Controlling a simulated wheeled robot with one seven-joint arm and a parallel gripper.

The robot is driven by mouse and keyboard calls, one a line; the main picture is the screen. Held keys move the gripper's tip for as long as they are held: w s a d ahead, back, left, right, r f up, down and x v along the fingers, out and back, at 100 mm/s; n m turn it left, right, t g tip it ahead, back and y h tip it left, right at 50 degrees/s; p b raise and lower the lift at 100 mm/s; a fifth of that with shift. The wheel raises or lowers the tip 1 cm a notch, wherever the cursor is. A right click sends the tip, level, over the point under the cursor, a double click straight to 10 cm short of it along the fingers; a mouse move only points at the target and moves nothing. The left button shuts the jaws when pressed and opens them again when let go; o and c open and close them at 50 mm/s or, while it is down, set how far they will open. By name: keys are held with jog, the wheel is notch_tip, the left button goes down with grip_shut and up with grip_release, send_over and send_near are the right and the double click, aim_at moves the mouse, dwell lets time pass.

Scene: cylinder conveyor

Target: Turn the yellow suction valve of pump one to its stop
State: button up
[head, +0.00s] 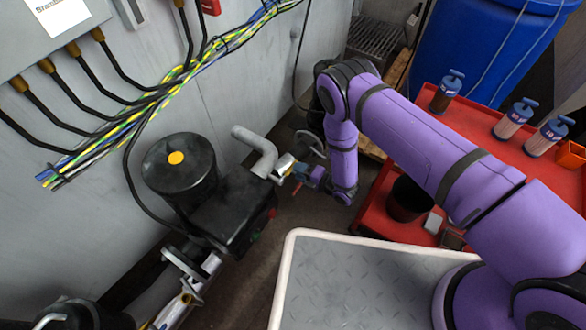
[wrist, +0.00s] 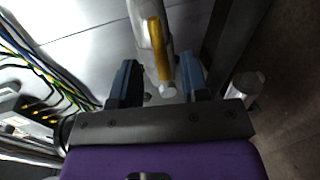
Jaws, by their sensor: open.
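A yellow valve handle (wrist: 157,45) shows in the wrist view, lying along a pale pipe with a rounded metal end. My gripper (wrist: 158,78) is open, with one dark blue finger on each side of the pipe and handle. I cannot tell whether either finger touches them. In the head view my gripper (head: 299,171) is at the pipe end beside the black pump (head: 225,208), and the handle there is too small to make out clearly. No label showing the pump's number is readable.
A grey bent pipe (head: 262,150) rises beside my gripper. Yellow-green and blue cables (head: 150,105) run along the wall. A red cart (head: 480,125) with several bottles stands at the right, before a blue barrel (head: 480,45). More pipework with a yellow part (head: 186,299) lies at lower left.

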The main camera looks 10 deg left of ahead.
jog(key=v, duration=0.7)
dwell(0.4)
